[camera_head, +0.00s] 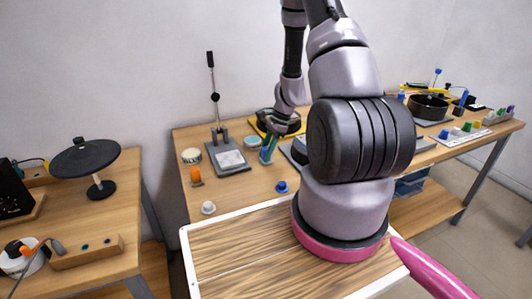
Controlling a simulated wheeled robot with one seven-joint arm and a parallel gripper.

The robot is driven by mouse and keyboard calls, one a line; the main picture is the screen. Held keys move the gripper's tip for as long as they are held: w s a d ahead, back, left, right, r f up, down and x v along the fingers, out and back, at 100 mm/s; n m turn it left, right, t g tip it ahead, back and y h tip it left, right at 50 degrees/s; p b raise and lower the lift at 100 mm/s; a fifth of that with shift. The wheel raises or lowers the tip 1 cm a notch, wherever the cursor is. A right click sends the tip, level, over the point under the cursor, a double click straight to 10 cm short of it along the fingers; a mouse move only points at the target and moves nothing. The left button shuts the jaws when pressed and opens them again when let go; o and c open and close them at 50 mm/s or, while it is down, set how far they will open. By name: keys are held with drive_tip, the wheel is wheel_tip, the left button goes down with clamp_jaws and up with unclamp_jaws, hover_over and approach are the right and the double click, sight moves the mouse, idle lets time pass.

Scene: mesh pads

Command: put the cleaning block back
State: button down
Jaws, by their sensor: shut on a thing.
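My gripper (268,152) is small in the view, at the back middle of the workbench, pointing down. It is shut on a narrow teal-green piece that looks like the cleaning block (266,157), held low over the bench top. The fingers cover part of it, and I cannot tell whether it touches the bench. A round tin with a teal top (252,141) stands just left of the gripper. My arm hides much of the bench to the right of the gripper.
A grey plate with an upright lever (229,158) stands left of the gripper. Nearby are a round cream-topped tin (191,156), an orange piece (196,176), a white knob (208,208) and a blue knob (282,187). A black pot (428,107) stands far right.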

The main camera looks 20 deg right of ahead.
drive_tip(key=shift+f, duration=0.15)
drive_tip(key=c, duration=0.5)
unclamp_jaws()
drive_tip(key=v, duration=1.2)
drive_tip(key=a+r+n+t, duration=0.1)
drive_tip(key=a+r+n, duration=0.25)
drive_tip(key=r, duration=0.75)
drive_tip(key=s+a+r+n+t+h, duration=0.1)
drive_tip(key=s+a+r+n+t, duration=0.1)
drive_tip(key=s+r, duration=0.4)
drive_tip(key=s+a+r+n+t, duration=0.2)
drive_tip(key=s+a+r+n, duration=0.2)
drive_tip(key=r, duration=0.4)
drive_tip(key=s+a+r+n+t+h, duration=0.1)
drive_tip(key=s+a+r+n+t, duration=0.1)
drive_tip(key=s+r+n, duration=0.2)
drive_tip(key=shift+s+a+r+n+h, duration=0.1)
drive_tip(key=shift+s+a+r, duration=0.05)
drive_tip(key=shift+s+r, duration=0.55)
drive_tip(key=shift+s+a+r+n+h, duration=0.1)
drive_tip(key=shift+s+r, duration=0.35)
drive_tip(key=shift+s, duration=0.5)
drive_tip(key=shift+s+a+r+n+h, duration=0.1)
drive_tip(key=shift+s+a+r, duration=0.05)
drive_tip(key=shift+s+r, duration=0.55)
